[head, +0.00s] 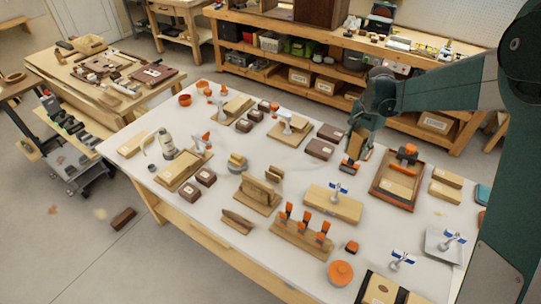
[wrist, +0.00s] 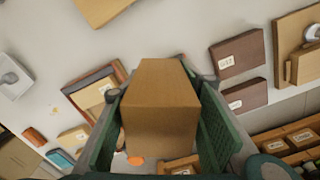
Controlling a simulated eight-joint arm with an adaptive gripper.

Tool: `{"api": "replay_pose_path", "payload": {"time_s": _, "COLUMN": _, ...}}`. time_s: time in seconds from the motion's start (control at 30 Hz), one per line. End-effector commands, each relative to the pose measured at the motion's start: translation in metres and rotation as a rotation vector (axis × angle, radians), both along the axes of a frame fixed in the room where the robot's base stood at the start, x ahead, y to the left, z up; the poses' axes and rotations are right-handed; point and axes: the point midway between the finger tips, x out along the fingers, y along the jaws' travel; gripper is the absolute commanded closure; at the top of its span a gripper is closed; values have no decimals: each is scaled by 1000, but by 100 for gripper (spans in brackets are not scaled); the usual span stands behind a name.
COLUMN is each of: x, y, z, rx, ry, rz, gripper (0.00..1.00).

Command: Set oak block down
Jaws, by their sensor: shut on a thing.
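My gripper (head: 357,142) is at the right of the white table in the head view, just left of a framed tray with an orange-handled tool. In the wrist view its two green fingers (wrist: 160,85) are closed on opposite sides of a tan oak block (wrist: 160,112). Little of the held block shows in the head view. The wrist view shows table surface beyond the block's far end, so it appears raised. I cannot tell how high it is.
The framed tray (head: 398,196) stands right of my gripper. Dark brown blocks (head: 320,149) lie to its left. A wooden block with a blue-and-white fixture (head: 333,204) lies in front. Racks and clamps crowd the table centre. Bare white patches lie between them.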

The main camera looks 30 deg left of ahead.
Motion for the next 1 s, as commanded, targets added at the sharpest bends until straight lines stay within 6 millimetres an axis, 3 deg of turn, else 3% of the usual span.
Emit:
{"api": "replay_pose_path", "payload": {"time_s": 0.03, "x": 1, "y": 20, "z": -1, "rx": 0, "ry": 0, "rz": 25, "gripper": 83}}
{"api": "replay_pose_path", "payload": {"time_s": 0.37, "x": -4, "y": 135, "z": -10, "rx": 0, "ry": 0, "rz": 167, "gripper": 83}}
{"api": "replay_pose_path", "payload": {"time_s": 0.7, "x": -29, "y": 254, "z": -23, "rx": 0, "ry": 0, "rz": 315, "gripper": 83}}
{"api": "replay_pose_path", "payload": {"time_s": 1.0, "x": -58, "y": 336, "z": -33, "rx": 0, "ry": 0, "rz": 417, "gripper": 83}}
